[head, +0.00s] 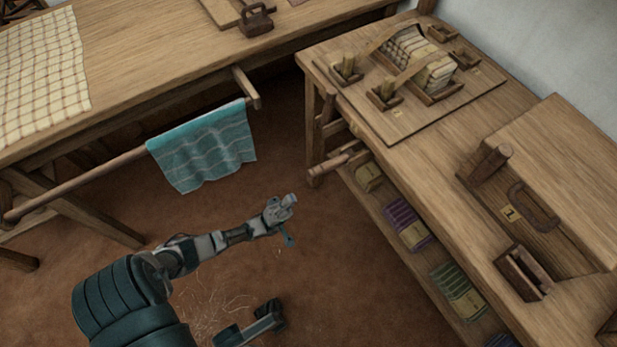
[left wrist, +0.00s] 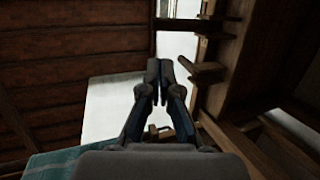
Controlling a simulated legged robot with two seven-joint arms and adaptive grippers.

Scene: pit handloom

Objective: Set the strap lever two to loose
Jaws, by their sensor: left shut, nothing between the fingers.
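A board (head: 412,122) on the right bench carries a stack of pale bundles (head: 432,68) crossed by two straps, the far strap (head: 388,35) and the near strap (head: 402,78). Small wooden blocks sit at the strap ends, one at the left (head: 346,70) and one at the near side (head: 384,95). I cannot tell which part is strap lever two or how it is set. My left gripper (head: 287,212) is over the floor, left of the bench and well apart from the board. In the left wrist view its fingertips (left wrist: 159,82) are together and empty.
A teal striped cloth (head: 203,146) hangs from a bar left of my gripper. A bench shelf holds folded cloths (head: 408,222). A handle (head: 534,205) and slotted block (head: 524,272) are at right. A dark jointed piece (head: 252,325), perhaps my right arm, is low.

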